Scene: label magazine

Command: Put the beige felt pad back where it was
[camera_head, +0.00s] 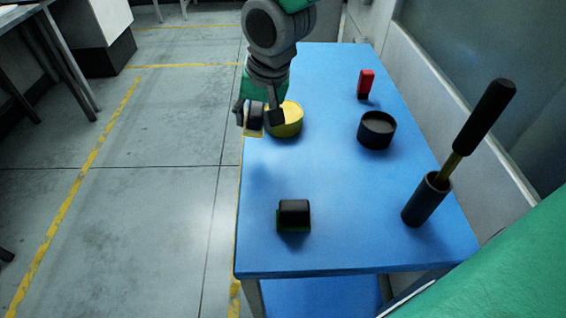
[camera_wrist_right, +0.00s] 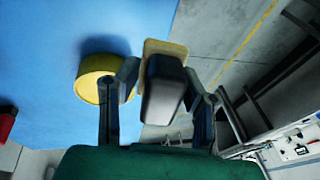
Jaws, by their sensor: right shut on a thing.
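The beige felt pad (camera_wrist_right: 154,47) shows as a flat plate at the far side of a black block (camera_wrist_right: 163,88) in the right wrist view. The pad also shows as a pale strip below the block in the head view (camera_head: 252,132). My right gripper (camera_head: 259,115) is shut on the black block, with one finger on each side; the block and pad appear joined. It holds them near the table's left edge, just left of the yellow round container (camera_head: 288,121). The fingers hide part of the block. My left gripper is not in view.
On the blue table (camera_head: 335,180) stand a black block with a green base (camera_head: 293,215), a dark round cup (camera_head: 376,130), a red and black piece (camera_head: 366,84), and a dark holder (camera_head: 425,201) with a black-handled tool (camera_head: 485,115). The table's middle is clear.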

